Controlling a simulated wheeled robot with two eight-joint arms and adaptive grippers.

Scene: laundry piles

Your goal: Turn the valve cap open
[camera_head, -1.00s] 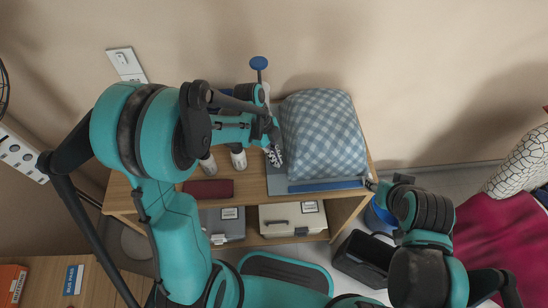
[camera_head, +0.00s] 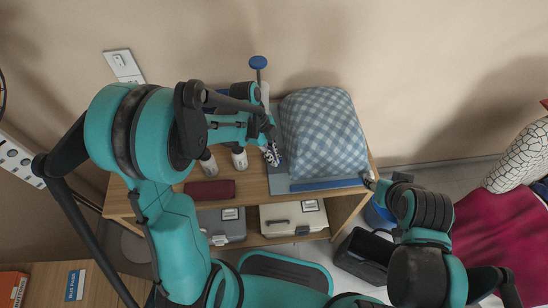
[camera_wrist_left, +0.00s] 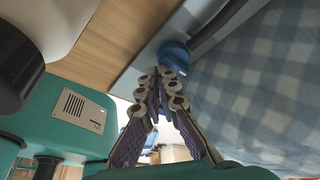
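A blue round knob (camera_head: 258,62) on a thin stem stands at the back of the wooden unit, and I take it for the valve cap. My left gripper (camera_head: 271,154) is in front of it, low beside the checked cushion, with its fingers apart from that knob. In the left wrist view the finger pads of the gripper (camera_wrist_left: 158,82) are together. A rounded blue thing (camera_wrist_left: 174,54) shows just beyond the fingertips, partly covered by them; I cannot tell whether it is the same knob or whether they touch. My right gripper (camera_head: 369,183) is at the unit's right edge, too small to read.
A blue checked cushion (camera_head: 322,135) lies right of my left gripper on a grey-blue board (camera_head: 280,182). White bottles (camera_head: 239,158) stand to the left. A dark red case (camera_head: 210,190) lies in front. Boxes (camera_head: 293,218) fill the lower shelf.

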